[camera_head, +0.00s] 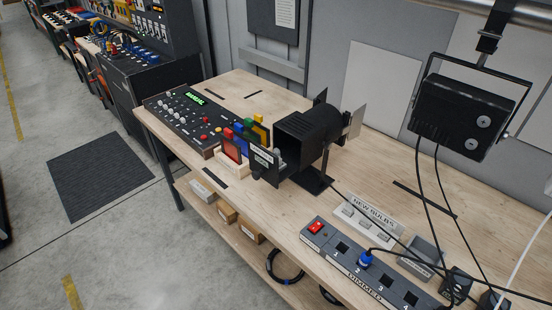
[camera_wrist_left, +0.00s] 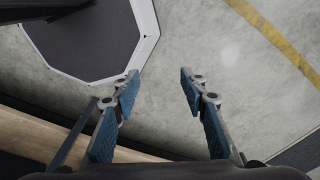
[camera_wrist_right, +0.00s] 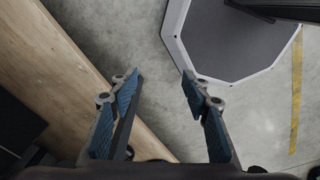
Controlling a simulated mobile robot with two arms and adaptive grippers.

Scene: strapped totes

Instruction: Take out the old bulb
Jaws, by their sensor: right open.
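A black stage lamp (camera_head: 302,140) stands on the workbench with its labelled rear door (camera_head: 264,160) swung open. A small pale grey piece (camera_head: 279,156) shows at the open rear; it may be the old bulb, but it is too small to tell. The NEW BULBS holder (camera_head: 368,222) lies to the right of the lamp with several pale pieces in it. My left gripper (camera_wrist_left: 157,82) is open and empty above the floor and bench edge. My right gripper (camera_wrist_right: 161,77) is open and empty there too. Neither gripper shows in the head view.
The DIMMED socket strip (camera_head: 352,272) has a red switch (camera_head: 316,227) and a blue plug (camera_head: 365,259). A grey tray (camera_head: 421,257) sits beside it. A control desk (camera_head: 190,117) and coloured filters (camera_head: 243,136) stand left of the lamp. A second lamp (camera_head: 463,115) hangs at right.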

